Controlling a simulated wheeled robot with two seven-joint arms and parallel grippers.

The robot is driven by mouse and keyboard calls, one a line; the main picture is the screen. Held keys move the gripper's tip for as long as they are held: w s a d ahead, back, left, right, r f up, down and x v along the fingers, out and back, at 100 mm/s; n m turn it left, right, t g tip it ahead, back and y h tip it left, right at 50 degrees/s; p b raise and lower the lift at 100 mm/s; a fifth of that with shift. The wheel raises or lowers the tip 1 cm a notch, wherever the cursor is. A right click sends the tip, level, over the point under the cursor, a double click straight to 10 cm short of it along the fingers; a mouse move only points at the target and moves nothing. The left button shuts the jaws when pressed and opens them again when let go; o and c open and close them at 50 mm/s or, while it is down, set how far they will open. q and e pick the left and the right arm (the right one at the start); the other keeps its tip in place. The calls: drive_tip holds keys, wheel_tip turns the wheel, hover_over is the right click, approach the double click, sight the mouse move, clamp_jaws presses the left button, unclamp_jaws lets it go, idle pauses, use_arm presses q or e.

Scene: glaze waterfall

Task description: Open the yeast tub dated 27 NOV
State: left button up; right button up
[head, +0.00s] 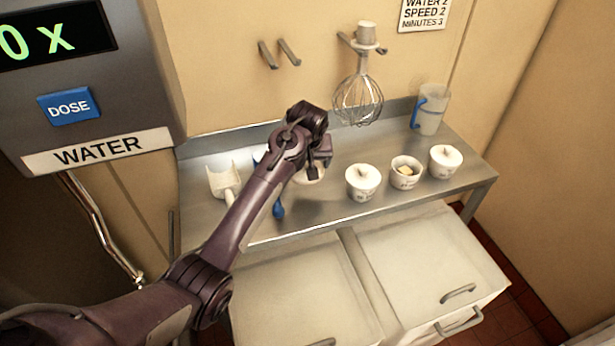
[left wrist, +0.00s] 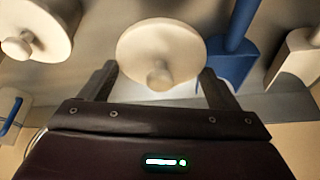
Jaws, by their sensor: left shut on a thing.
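My left gripper (head: 312,168) is over the leftmost of the white tubs on the steel shelf and hides most of it. In the left wrist view, its two fingers (left wrist: 160,88) are on either side of a round cream lid (left wrist: 148,45) with a knob, shut on it. I cannot tell whether the lid is seated or raised. To the right stand a lidded tub (head: 362,183), an open tub (head: 405,175) with a pale yellowish block in it, and another lidded tub (head: 445,162). The tubs' dark print is too small to read. My right gripper is not in view.
A white scoop (head: 222,180) and a blue-handled tool (head: 279,209) lie left of the gripper. A whisk (head: 358,100) hangs behind the tubs, and a jug (head: 430,112) stands at the back right. The shelf's front strip (head: 320,220) is mostly clear.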

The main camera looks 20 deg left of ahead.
sight(307, 187)
use_arm(q)
wheel_tip(307, 187, down, 3)
drive_tip(key=shift+r, duration=0.15)
drive_tip(key=shift+f, duration=0.3)
wheel_tip(307, 187, down, 3)
drive_tip(key=shift+f+p, duration=0.2)
drive_tip(key=shift+p, duration=0.35)
drive_tip(key=shift+f, duration=0.4)
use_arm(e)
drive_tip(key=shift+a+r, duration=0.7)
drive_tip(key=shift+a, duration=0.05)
use_arm(q)
drive_tip(key=shift+f, duration=0.1)
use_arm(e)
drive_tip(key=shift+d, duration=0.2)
use_arm(q)
drive_tip(key=o, duration=1)
drive_tip(key=shift+c, duration=0.2)
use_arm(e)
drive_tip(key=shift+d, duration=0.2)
